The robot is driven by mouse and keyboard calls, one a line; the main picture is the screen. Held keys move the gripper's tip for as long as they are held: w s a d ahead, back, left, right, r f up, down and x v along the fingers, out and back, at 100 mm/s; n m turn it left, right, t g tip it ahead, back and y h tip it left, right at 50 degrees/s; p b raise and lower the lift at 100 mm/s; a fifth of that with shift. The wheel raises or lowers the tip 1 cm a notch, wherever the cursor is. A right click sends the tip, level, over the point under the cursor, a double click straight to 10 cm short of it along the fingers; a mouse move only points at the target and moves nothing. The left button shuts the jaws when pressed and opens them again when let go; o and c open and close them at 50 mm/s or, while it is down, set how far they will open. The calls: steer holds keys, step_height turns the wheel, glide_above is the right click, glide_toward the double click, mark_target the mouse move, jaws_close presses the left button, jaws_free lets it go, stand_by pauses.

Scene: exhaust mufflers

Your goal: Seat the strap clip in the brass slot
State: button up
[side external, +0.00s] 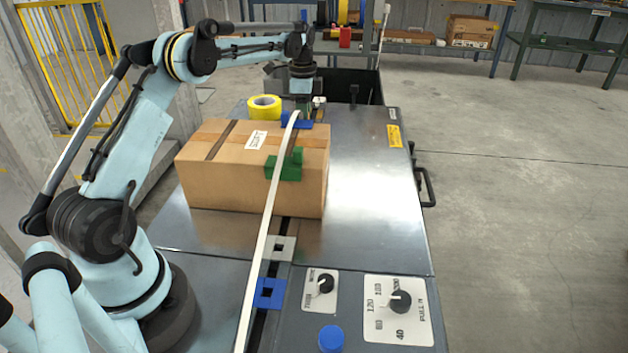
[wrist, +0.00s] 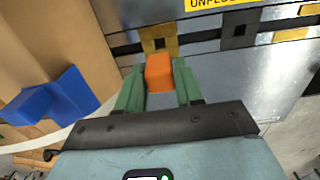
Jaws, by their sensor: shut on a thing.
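The orange strap clip (wrist: 159,73) is between the green fingers of my gripper (wrist: 157,82) in the wrist view. My gripper is shut on it. The brass slot (wrist: 158,38), a brass plate with a dark square opening, lies just beyond the clip's far edge. The clip's far end lines up with the opening's side of the plate; I cannot tell whether they touch. In the side external view my gripper (side external: 303,100) is low behind the cardboard box, and the clip and brass slot cannot be made out there.
The cardboard box (side external: 230,178) carries a green bracket (side external: 283,167). A white strap (side external: 262,235) runs over it to a blue bracket (side external: 297,121). A yellow tape roll (side external: 264,107) stands behind. A dark slot plate (wrist: 239,30) lies right of the brass one. The metal tabletop (side external: 365,190) right of the box is clear.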

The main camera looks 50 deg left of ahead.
steer(key=shift+f, duration=2.55)
steer(key=shift+f, duration=0.45)
steer(key=o, duration=1.1)
step_height(320, 180, up, 12)
steer(key=shift+r, duration=0.1)
step_height(320, 180, down, 12)
steer(key=shift+f, duration=0.1)
stand_by(0.8)
